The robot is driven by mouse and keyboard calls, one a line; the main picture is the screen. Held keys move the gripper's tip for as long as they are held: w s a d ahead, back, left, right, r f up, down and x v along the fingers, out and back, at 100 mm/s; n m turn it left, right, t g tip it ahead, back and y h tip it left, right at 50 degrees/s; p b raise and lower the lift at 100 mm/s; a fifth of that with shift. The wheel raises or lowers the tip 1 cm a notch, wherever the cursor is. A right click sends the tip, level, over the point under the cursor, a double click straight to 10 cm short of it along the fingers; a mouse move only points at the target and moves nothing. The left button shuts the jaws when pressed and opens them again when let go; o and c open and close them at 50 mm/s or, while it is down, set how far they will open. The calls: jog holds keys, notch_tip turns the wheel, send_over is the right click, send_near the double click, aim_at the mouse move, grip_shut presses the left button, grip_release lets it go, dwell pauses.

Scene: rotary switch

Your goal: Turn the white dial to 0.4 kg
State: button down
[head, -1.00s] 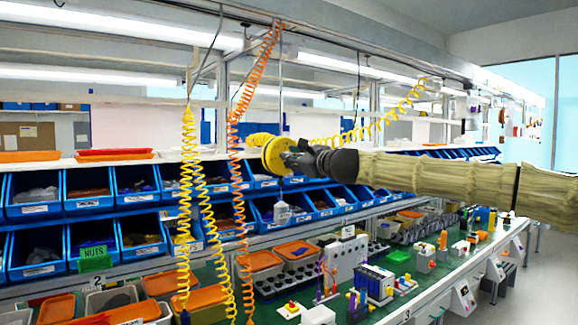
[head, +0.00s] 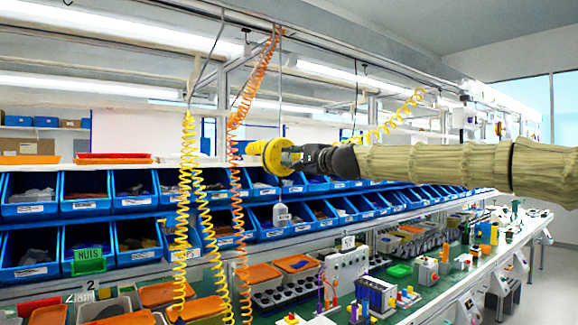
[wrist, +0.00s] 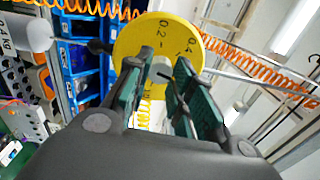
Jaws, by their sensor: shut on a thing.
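A yellow round disc (head: 276,158) hangs in front of the shelves, and its face with printed numbers such as 0.2 shows in the wrist view (wrist: 158,38). My gripper (head: 300,158) reaches it from the right in the head view. In the wrist view, my gripper's green-padded fingers (wrist: 158,82) are at the disc's face, shut around a small pale part at its centre, likely the white dial (wrist: 159,68). The fingers hide most of this part, and its setting cannot be read. A white cylinder (wrist: 28,33) with partly readable kg lettering is at the left.
A white weight (head: 281,215) hangs below the disc on a thin line. Yellow (head: 188,190) and orange (head: 238,190) coiled hoses hang to the left. Blue bins (head: 85,190) line the shelves behind. A crowded green bench (head: 250,312) lies below.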

jog(key=n+b, duration=0.1)
jog(key=n, duration=0.1)
jog(key=f+n+b, duration=0.1)
jog(key=n, duration=0.1)
jog(key=n+b, duration=0.2)
jog(key=n, duration=0.1)
jog(key=shift+w+r+n, duration=0.1)
jog(key=shift+r+n, duration=0.1)
jog(key=shift+n, duration=0.1)
jog(key=n+b, duration=0.1)
jog(key=n, duration=0.3)
jog(key=shift+r+g, duration=0.15)
jog(key=shift+g, duration=0.15)
jog(key=shift+d+r+n, duration=0.1)
jog(key=shift+r+n, duration=0.05)
jog(key=shift+n, duration=0.55)
jog(key=shift+r, duration=0.1)
jog(key=c, duration=1.2)
grip_release()
